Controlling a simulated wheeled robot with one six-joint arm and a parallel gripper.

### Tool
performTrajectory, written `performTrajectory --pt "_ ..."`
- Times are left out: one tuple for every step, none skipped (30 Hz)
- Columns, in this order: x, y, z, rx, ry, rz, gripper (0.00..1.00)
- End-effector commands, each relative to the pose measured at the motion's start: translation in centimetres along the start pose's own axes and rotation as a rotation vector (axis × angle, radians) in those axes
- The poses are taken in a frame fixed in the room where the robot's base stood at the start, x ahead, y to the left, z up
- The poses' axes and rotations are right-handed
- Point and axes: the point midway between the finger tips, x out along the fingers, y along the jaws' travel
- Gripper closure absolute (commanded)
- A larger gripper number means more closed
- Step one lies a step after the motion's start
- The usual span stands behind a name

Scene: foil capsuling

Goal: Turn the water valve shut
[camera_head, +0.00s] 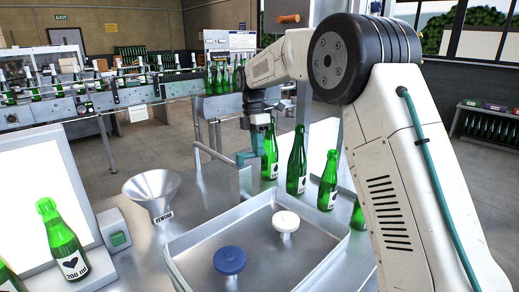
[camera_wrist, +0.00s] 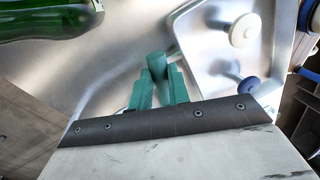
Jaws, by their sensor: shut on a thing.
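My gripper (camera_wrist: 158,88) has two teal fingers, shut on a teal handle (camera_wrist: 157,66) with a round end, which looks like the water valve's handle. A short teal bar runs from it toward the upper right in the wrist view. The colours match, so the exact line between fingers and handle is hard to see. The valve's body is mostly hidden; I cannot tell how far it is turned.
The metal basin (camera_head: 183,250) holds a white knob (camera_head: 286,221) and a blue knob (camera_head: 230,260) on stems. Green bottles (camera_head: 297,165) stand close to the right of my gripper. A funnel (camera_head: 152,190) marked REWORK is at the left. A bottle conveyor (camera_head: 130,97) runs behind.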

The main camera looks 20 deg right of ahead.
Motion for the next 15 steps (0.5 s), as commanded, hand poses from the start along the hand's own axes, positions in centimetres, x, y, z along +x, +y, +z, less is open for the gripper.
performTrajectory --pt "-0.1 0.3 -0.1 -0.036 -0.007 0.002 1.00" --pt "-0.2 0.4 -0.1 -0.058 -0.012 0.003 1.00" --pt "-0.2 0.6 -0.1 -0.086 -0.018 0.003 1.00" --pt "-0.2 0.7 -0.1 -0.107 -0.022 0.003 1.00" --pt "-0.2 0.8 -0.1 -0.126 -0.026 0.002 1.00" --pt "-0.2 1.0 -0.2 -0.150 -0.030 0.002 1.00" --pt "-0.3 1.1 -0.2 -0.167 -0.033 0.003 1.00" --pt "-0.3 1.2 -0.2 -0.183 -0.037 0.003 1.00" --pt "-0.3 1.3 -0.2 -0.202 -0.041 0.004 1.00" --pt "-0.4 1.4 -0.2 -0.215 -0.043 0.004 1.00" --pt "-0.4 1.4 -0.3 -0.227 -0.046 0.004 1.00" --pt "-0.4 1.5 -0.3 -0.242 -0.049 0.004 1.00" --pt "-0.4 1.6 -0.3 -0.251 -0.051 0.004 1.00" --pt "-0.4 1.6 -0.3 -0.260 -0.053 0.004 1.00" --pt "-0.5 1.7 -0.3 -0.270 -0.055 0.004 1.00"
